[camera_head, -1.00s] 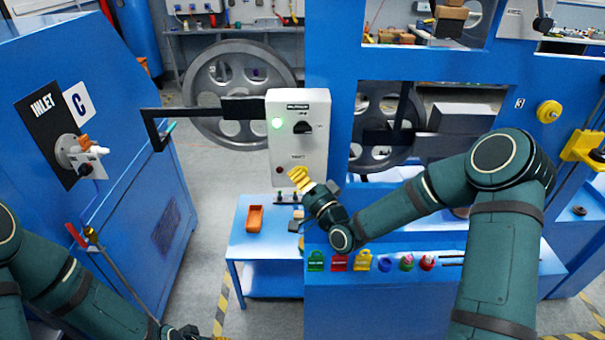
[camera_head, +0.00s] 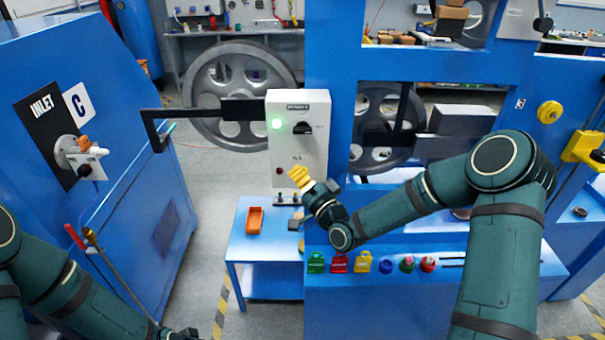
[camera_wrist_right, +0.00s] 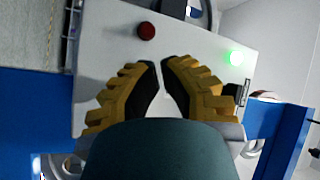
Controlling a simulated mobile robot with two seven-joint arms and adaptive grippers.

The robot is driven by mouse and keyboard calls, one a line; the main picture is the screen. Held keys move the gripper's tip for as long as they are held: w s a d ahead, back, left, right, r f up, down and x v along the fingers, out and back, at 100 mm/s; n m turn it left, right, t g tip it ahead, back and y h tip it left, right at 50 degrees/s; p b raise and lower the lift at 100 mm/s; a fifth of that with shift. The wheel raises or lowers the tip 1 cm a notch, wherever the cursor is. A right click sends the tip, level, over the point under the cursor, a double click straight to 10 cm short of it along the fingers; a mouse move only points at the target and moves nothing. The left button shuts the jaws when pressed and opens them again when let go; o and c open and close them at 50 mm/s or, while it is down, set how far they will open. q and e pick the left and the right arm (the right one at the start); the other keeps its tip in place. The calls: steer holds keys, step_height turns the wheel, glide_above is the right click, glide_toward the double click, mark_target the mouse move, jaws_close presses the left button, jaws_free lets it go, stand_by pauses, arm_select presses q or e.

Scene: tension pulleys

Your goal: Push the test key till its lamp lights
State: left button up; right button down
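The white control box (camera_head: 298,150) hangs at the end of a dark bracket arm. Its green lamp (camera_head: 277,124) is lit, and it also glows in the right wrist view (camera_wrist_right: 236,57). A dark red round button (camera_head: 279,171) sits low on the box; it is also clear in the right wrist view (camera_wrist_right: 147,30). My right gripper (camera_head: 293,172) has yellow fingers, drawn nearly together and empty, in front of the box's lower part. In the right wrist view its fingertips (camera_wrist_right: 160,63) appear below the red button, apart from it in the picture. My left gripper (camera_head: 188,332) is cut off at the bottom edge.
A black rotary switch (camera_head: 302,128) is beside the lamp. A blue table (camera_head: 250,270) with an orange tray (camera_head: 254,220) stands below the box. A blue machine frame (camera_head: 335,90) rises directly right of it. A blue inlet cabinet (camera_head: 120,200) stands left.

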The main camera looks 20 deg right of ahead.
steer(key=shift+w, duration=0.15)
stand_by(0.5)
steer(key=shift+s+a+b, duration=0.1)
steer(key=shift+s+b, duration=0.2)
steer(key=shift+s, duration=0.3)
steer(key=shift+s+a, duration=0.1)
steer(key=shift+s, duration=0.1)
steer(key=s, duration=0.2)
steer(key=s+a+b, duration=0.1)
steer(key=s, duration=0.2)
steer(key=shift+a, duration=0.15)
steer(key=shift+w, duration=0.1)
stand_by(0.5)
